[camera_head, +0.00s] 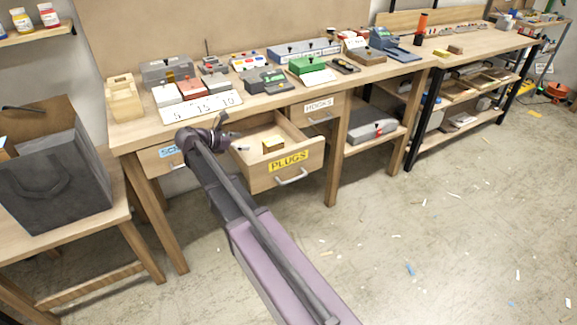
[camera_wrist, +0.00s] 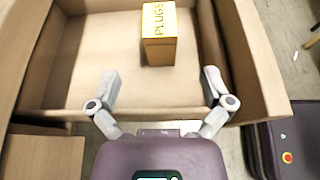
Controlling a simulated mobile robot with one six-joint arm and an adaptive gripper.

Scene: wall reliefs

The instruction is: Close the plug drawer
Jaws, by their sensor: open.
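The plug drawer (camera_head: 259,184) is pulled out from the workbench, with a yellow PLUGS label (camera_head: 288,161) and a metal handle (camera_head: 291,177) on its front. A small box marked PLUGS stands inside it in the wrist view (camera_wrist: 158,35); it also shows in the head view (camera_head: 273,144). My gripper (camera_head: 232,135) is at the left side of the drawer in the head view. In the wrist view my gripper (camera_wrist: 161,80) is open, its two fingers spread and empty over the drawer's near edge, with the box beyond them. I cannot tell whether a finger touches the drawer.
The HOOKS drawer (camera_head: 319,112) and a blue-labelled drawer (camera_head: 157,158), partly hidden by my arm, look shut. Cases and a number card (camera_head: 202,106) lie on the workbench top. The floor right of the drawer is mostly open.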

